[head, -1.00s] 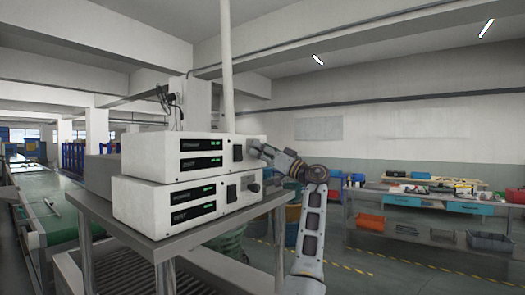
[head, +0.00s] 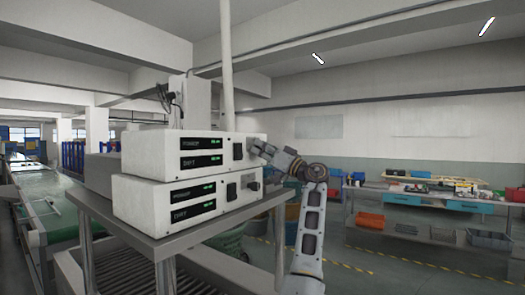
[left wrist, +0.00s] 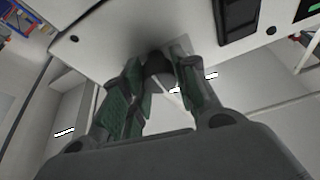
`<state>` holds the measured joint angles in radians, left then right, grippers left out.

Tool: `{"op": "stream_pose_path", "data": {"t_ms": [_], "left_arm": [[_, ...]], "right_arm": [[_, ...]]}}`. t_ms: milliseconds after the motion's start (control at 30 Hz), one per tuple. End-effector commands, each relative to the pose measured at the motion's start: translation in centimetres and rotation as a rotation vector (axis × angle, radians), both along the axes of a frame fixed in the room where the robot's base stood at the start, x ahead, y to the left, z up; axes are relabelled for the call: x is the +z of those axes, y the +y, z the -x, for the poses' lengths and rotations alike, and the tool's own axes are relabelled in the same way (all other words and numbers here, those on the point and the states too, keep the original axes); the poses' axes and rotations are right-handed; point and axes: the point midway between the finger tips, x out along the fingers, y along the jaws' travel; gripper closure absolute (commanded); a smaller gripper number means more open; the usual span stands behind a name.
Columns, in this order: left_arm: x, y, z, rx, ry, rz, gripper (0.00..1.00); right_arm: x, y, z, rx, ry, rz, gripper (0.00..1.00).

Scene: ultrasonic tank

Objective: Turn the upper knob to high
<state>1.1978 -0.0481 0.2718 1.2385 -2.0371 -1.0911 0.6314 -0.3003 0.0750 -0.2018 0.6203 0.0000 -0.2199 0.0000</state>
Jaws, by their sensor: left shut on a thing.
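Two white control boxes are stacked on a metal table, the upper box (head: 150,155) on the lower box (head: 145,200). My left gripper (head: 258,149) is at the right end of the upper box's front. It covers the upper knob in the head view. In the left wrist view the dark upper knob (left wrist: 156,64) sits between the fingers of my left gripper (left wrist: 157,72), which are shut on it. The knob's pointer and marks are hidden. My right gripper is not in view.
A black switch (head: 238,152) lies left of the upper knob; it also shows in the left wrist view (left wrist: 238,16). Another switch (head: 231,192) is on the lower box. The metal table (head: 180,242) has little bare top. A workbench (head: 430,200) with bins stands at right.

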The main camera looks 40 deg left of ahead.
Motion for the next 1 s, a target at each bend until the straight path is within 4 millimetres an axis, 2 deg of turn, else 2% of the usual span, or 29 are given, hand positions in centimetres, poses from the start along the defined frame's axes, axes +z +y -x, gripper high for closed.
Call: {"op": "stream_pose_path", "data": {"t_ms": [567, 1000], "left_arm": [[0.01, 0.03, 0.00, -0.001, 0.244, 0.026, 0.94], [0.11, 0.00, -0.02, -0.001, 0.493, 0.054, 0.94]], "right_arm": [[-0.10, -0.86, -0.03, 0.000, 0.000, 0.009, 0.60], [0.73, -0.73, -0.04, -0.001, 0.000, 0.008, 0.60]]}}
